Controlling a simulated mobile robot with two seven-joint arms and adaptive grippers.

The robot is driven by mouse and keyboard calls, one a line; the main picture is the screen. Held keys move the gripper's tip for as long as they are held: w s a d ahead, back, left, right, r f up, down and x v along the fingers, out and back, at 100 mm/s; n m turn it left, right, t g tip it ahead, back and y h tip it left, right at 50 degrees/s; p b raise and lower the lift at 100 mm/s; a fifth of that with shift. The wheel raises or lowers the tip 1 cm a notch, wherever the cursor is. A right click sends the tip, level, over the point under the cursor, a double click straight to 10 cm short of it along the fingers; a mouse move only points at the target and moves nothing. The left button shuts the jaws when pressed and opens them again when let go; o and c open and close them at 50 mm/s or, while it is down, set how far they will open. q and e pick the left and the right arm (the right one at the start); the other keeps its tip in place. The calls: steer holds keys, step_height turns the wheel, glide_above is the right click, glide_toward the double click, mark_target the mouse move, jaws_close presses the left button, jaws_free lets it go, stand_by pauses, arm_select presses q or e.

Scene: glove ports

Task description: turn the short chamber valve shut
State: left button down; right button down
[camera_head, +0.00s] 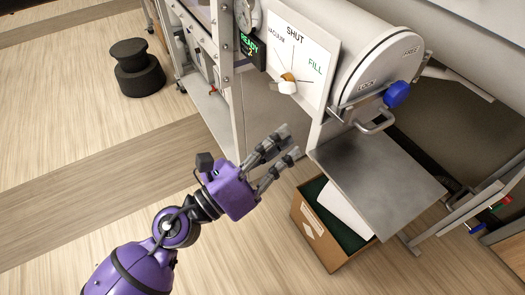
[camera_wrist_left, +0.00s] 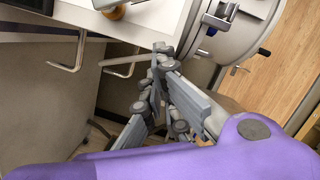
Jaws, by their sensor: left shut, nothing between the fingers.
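The chamber valve is a small knob (camera_head: 288,84) with a white and orange-brown body. It sits on a white panel (camera_head: 311,50) marked VACUUM, SHUT and FILL. I cannot tell which mark it points to. In the left wrist view the knob (camera_wrist_left: 114,11) shows partly at the top edge. My left gripper (camera_head: 288,142) is below the panel in the head view, apart from the knob, with nothing between its fingers. Its fingers (camera_wrist_left: 158,88) also show in the left wrist view. My right gripper is not in view.
A round chamber door (camera_head: 383,65) with a blue-knobbed handle (camera_head: 397,94) is right of the panel. Below it are a grey metal shelf (camera_head: 375,165) and an open cardboard box (camera_head: 318,230). A READY display (camera_head: 250,47) is left of the panel. A black stool (camera_head: 137,68) stands at upper left.

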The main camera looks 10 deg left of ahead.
mark_target(284, 86)
arm_select(q)
steer(key=w+r+p, duration=0.1)
steer(key=w+d+r+p, duration=0.1)
steer(key=r, duration=0.1)
steer(key=shift+w, duration=0.3)
steer(key=shift+w+a+r+p, duration=0.3)
steer(key=shift+r, duration=0.2)
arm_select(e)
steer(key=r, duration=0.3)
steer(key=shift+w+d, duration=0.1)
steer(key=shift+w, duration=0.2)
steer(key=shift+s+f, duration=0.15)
